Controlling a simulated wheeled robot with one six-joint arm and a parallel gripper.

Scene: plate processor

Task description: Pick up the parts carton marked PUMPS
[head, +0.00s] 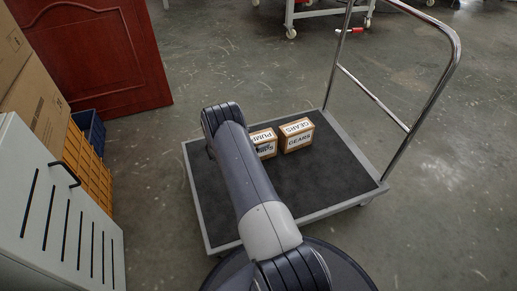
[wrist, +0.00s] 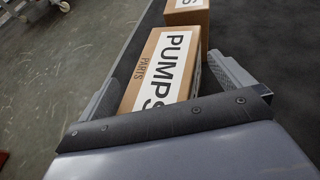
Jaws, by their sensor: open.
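The parts carton marked PUMPS (head: 265,140) is a small brown box with white labels on the flatbed trolley. In the head view my arm hides its left part. In the wrist view the PUMPS carton (wrist: 172,62) shows its label, with its near end hidden behind my gripper's body. My gripper (wrist: 164,88) is open, with one grey finger to the left of the carton and one to its right. Whether the fingers touch it or are down at its height I cannot tell. The gripper is hidden behind my arm in the head view.
A similar carton marked GEARS (head: 297,136) stands just right of the PUMPS carton; part of a second box (wrist: 187,12) shows beyond it in the wrist view. The trolley (head: 331,206) has a dark mat and a tall metal handle (head: 408,127) at right. A grey cabinet (head: 60,215) stands left.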

